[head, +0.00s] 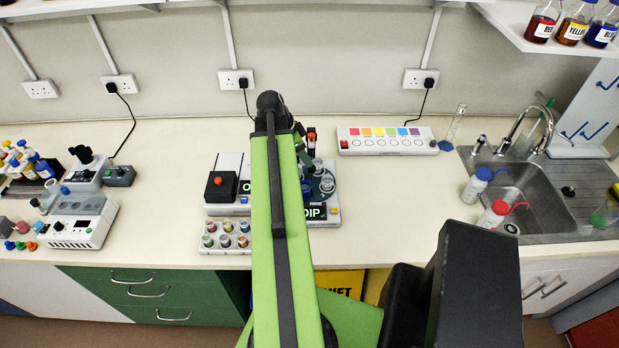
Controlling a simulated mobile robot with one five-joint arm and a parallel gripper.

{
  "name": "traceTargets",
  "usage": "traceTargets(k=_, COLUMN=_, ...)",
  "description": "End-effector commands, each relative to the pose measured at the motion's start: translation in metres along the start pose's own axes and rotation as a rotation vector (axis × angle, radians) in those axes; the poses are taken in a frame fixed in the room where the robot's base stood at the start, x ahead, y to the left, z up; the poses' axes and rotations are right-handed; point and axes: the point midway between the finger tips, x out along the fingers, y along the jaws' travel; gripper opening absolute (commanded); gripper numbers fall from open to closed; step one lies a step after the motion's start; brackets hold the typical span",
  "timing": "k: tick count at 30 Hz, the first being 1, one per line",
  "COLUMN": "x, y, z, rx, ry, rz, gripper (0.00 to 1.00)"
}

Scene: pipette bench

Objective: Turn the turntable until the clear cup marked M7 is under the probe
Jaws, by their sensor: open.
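A dark green turntable (318,196) stands on a light grey device base (333,221) marked DIP, just right of my raised green arm. The arm hides its left part. Several small cups stand on the disc, among them a clear one (327,183) near its right side. Any M7 mark is too small to read, so I cannot tell which cup is M7. A dark upright part with an orange-red band (311,141) rises behind the disc; it may belong to the probe. I cannot tell which cup is under the probe.
Left of my arm are a box with a red-black knob (220,185) and a rack of small pots (226,237). A strip with coloured squares (387,140) lies behind right. The sink (520,190) and wash bottles are far right. Bench between turntable and sink is clear.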

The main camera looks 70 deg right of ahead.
Motion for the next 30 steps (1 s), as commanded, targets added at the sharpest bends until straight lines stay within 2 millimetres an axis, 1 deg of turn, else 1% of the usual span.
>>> traceTargets(k=1, x=0.022, y=0.0, z=0.004, rx=0.001, ry=0.0, rz=0.0, gripper=0.48)
traceTargets(k=3, x=0.036, y=0.0, z=0.004, rx=0.002, ry=0.0, rz=0.0, gripper=0.48)
traceTargets(k=6, x=0.052, y=0.0, z=0.003, rx=0.001, ry=0.0, rz=0.0, gripper=0.48)
traceTargets(k=9, x=0.062, y=0.0, z=0.002, rx=0.0, ry=0.0, rz=0.0, gripper=0.48)
traceTargets(k=13, x=0.067, y=0.0, z=0.001, rx=0.0, ry=0.0, rz=0.0, gripper=0.48)
traceTargets(k=21, x=0.066, y=0.0, z=0.0, rx=0.0, ry=0.0, rz=0.0, gripper=0.48)
traceTargets(k=23, x=0.066, y=0.0, z=0.0, rx=0.0, ry=0.0, rz=0.0, gripper=0.41)
traceTargets(k=30, x=0.066, y=0.001, z=0.0, rx=0.0, ry=-0.001, rz=0.001, gripper=0.1)
